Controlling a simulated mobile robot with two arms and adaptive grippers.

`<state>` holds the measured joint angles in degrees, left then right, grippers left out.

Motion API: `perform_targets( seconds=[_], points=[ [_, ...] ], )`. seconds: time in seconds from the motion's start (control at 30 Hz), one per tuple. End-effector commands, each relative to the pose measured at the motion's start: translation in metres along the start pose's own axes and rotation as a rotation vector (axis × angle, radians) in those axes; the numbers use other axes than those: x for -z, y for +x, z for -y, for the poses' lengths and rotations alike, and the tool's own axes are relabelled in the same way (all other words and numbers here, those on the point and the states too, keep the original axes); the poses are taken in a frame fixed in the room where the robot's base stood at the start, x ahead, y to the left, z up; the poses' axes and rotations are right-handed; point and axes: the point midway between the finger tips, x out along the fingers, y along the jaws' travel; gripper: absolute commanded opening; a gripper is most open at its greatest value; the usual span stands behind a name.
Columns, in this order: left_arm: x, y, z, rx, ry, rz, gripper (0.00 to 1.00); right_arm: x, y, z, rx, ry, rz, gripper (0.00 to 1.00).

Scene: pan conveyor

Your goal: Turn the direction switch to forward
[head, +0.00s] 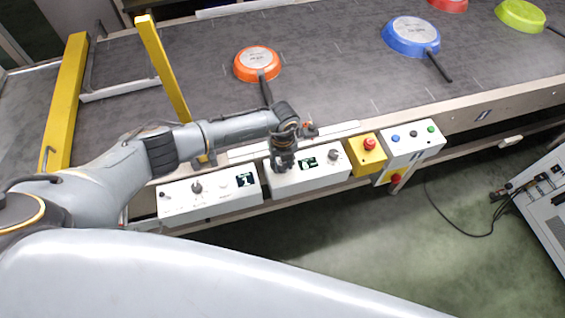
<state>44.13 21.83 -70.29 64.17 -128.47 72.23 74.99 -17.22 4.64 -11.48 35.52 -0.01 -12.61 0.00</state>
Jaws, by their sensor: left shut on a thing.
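My left gripper (284,164) comes down from above onto the left part of the middle white control box (318,179). It is shut on a small knob there, taken to be the direction switch. The fingers hide the knob, so its turned position cannot be told. On the same box, a small dark display (308,163) with light marks and another dark knob (334,154) show to the right of the gripper. Labels are too small to read. My right gripper is not in view.
A left white box (215,205) has a dark knob (196,188) and display. To the right are a yellow box with a red button (370,144) and a box with several buttons (412,148). The conveyor (325,70) behind carries several coloured pans, an orange one (252,65) nearest.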

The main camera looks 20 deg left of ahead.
Motion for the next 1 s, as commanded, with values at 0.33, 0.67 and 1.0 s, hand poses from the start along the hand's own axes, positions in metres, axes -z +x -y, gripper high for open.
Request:
perform_targets(
  seconds=[0.33, 0.67, 1.0],
  points=[
    [-0.001, 0.002, 0.0, -0.001, 0.094, 0.001, 0.01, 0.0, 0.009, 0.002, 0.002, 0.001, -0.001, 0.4],
    [-0.001, 0.003, 0.001, 0.001, 0.365, 0.002, 0.01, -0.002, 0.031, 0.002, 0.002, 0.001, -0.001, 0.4],
    [-0.002, 0.004, 0.0, 0.0, 0.689, 0.003, 0.01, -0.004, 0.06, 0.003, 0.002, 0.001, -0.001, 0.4]
  ],
)
